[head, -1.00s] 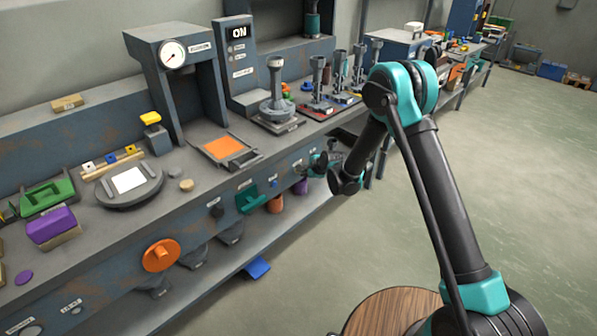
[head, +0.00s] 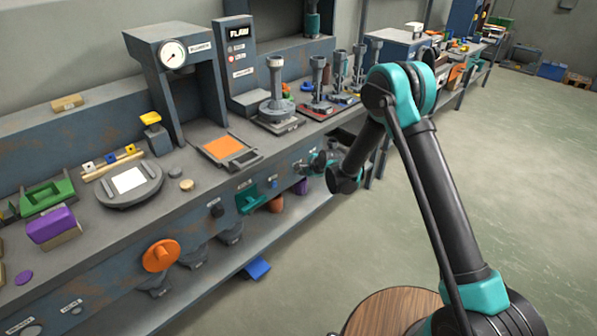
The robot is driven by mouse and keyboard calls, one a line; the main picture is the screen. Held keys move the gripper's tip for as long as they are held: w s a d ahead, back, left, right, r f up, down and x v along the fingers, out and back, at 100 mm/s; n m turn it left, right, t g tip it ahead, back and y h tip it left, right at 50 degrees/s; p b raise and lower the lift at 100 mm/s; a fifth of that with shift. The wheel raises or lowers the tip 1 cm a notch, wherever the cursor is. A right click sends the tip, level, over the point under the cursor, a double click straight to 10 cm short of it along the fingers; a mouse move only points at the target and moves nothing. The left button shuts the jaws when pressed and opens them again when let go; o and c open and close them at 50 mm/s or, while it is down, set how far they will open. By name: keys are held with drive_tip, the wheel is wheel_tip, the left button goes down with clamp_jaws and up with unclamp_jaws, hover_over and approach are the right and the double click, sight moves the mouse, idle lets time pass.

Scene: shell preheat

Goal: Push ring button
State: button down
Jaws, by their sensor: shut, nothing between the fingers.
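My gripper (head: 311,168) is small and far off, at the front face of the workbench, right of the green handle (head: 250,198). Its fingers are shut with nothing seen between them. The fingertips are close to the panel; I cannot tell whether they touch it. No button can be clearly told as the ring button; the gripper may hide part of the panel there.
An orange knob (head: 161,255) and a black knob (head: 217,210) stick out of the bench front. A gauge press (head: 172,55), an orange plate (head: 223,146) and several grey stands fill the bench top. The floor (head: 500,190) at right is clear.

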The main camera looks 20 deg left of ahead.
drive_tip(key=shift+s+d, duration=0.35)
drive_tip(key=shift+d, duration=0.4)
drive_tip(key=shift+d, duration=0.1)
drive_tip(key=d, duration=0.1)
drive_tip(key=s+d, duration=0.1)
drive_tip(key=d, duration=0.1)
drive_tip(key=s+d, duration=0.1)
drive_tip(key=shift+d, duration=0.25)
idle(0.7)
